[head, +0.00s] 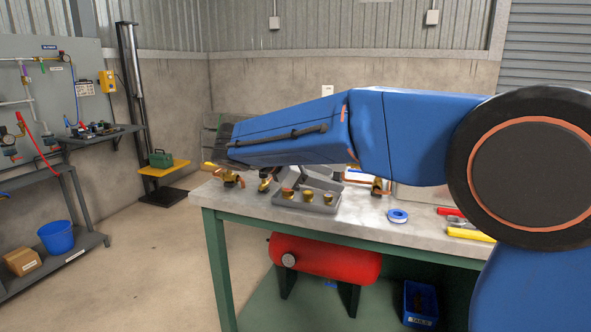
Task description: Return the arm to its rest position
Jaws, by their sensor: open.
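My blue arm (400,125) reaches from the large round joint at the right across the upper middle of the head view, above the workbench (420,235). Its forward end points left and sits over the bench's left part. I cannot make out my gripper or its fingertips; the arm's links cover part of the bench behind them.
On the bench are brass valves (229,178), a grey block with brass fittings (308,198), a tape roll (397,215) and red- and yellow-handled tools. A red tank (325,258) and blue bin (420,303) are below.

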